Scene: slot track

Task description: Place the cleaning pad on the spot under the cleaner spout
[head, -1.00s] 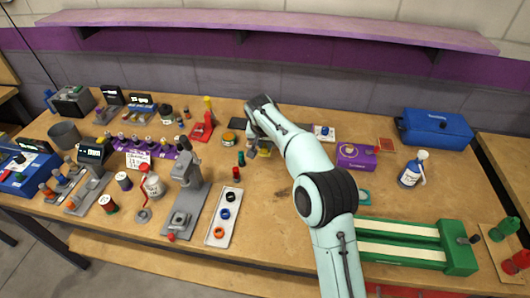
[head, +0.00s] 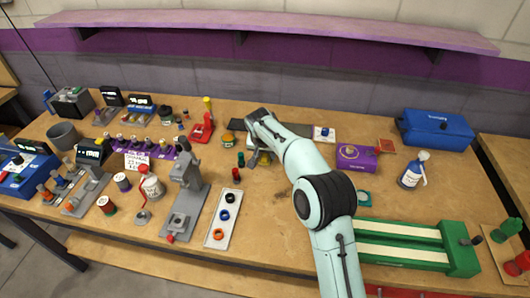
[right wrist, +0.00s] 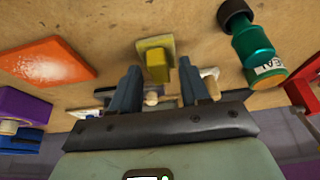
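A small yellow block on a paler square base, which looks like the cleaning pad (right wrist: 157,64), lies on the bench just beyond my right fingertips. In the head view the yellow piece (head: 264,158) shows partly behind my right arm. My right gripper (right wrist: 158,82) is open, its two dark fingers on either side of the yellow block's line, not closed on it. The white and blue cleaner bottle (head: 411,171) stands upright on the right of the bench, its spout on its right side. I cannot make out the spot under the spout. My left gripper is not in view.
Green and red cylinders (head: 236,174) stand left of the gripper. A purple box (head: 356,157) and blue toolbox (head: 436,128) are at the right rear. An orange square (right wrist: 46,62) lies near the gripper. A green track (head: 455,246) fills the front right.

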